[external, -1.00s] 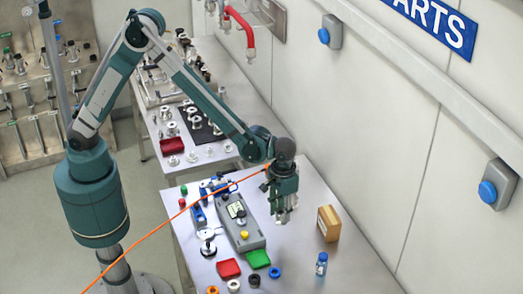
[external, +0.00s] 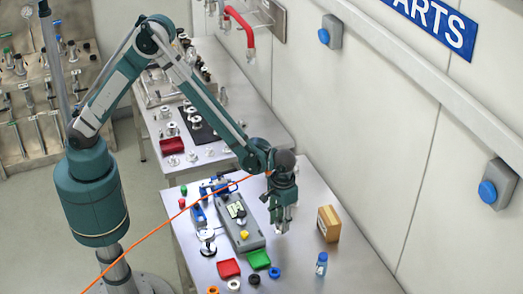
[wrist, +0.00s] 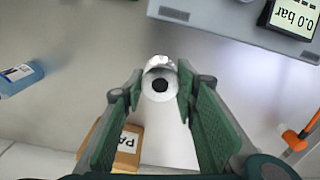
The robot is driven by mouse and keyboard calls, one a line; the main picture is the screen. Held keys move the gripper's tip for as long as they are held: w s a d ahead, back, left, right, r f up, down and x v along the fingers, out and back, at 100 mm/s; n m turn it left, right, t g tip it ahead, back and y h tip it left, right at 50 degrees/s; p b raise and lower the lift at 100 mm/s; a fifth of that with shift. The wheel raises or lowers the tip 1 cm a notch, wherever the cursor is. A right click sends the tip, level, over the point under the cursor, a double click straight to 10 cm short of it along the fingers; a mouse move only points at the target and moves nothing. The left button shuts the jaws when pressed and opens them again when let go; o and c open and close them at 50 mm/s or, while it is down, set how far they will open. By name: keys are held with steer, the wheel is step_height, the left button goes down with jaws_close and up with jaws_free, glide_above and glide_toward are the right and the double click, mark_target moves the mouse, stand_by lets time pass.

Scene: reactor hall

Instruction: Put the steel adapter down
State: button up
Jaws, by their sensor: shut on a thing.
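My gripper (external: 282,218) hangs over the near table, to the right of the grey gauge unit and left of the cardboard box. In the wrist view, the steel adapter (wrist: 159,84) is a shiny round metal piece with a dark central hole. It sits between the green fingers of my gripper (wrist: 160,95), which are shut on it. In the external view the adapter is small and mostly hidden by the fingers. I cannot tell whether its underside touches the table (external: 305,265).
The grey gauge unit (external: 240,222) shows 0.0 bar in the wrist view. A cardboard box (external: 328,223) and a blue bottle (external: 321,264) stand to the right. A red tray (external: 229,268) and green tray (external: 258,259) lie in front. Bare tabletop lies around the gripper.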

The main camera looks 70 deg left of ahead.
mark_target(281, 220)
steer(key=shift+f, duration=1.25)
steer(key=shift+f, duration=0.15)
steer(key=o, duration=1)
steer(key=shift+r, duration=0.25)
steer(key=shift+r+b, duration=0.45)
steer(key=shift+r, duration=5.45)
steer(key=shift+a+r, duration=0.1)
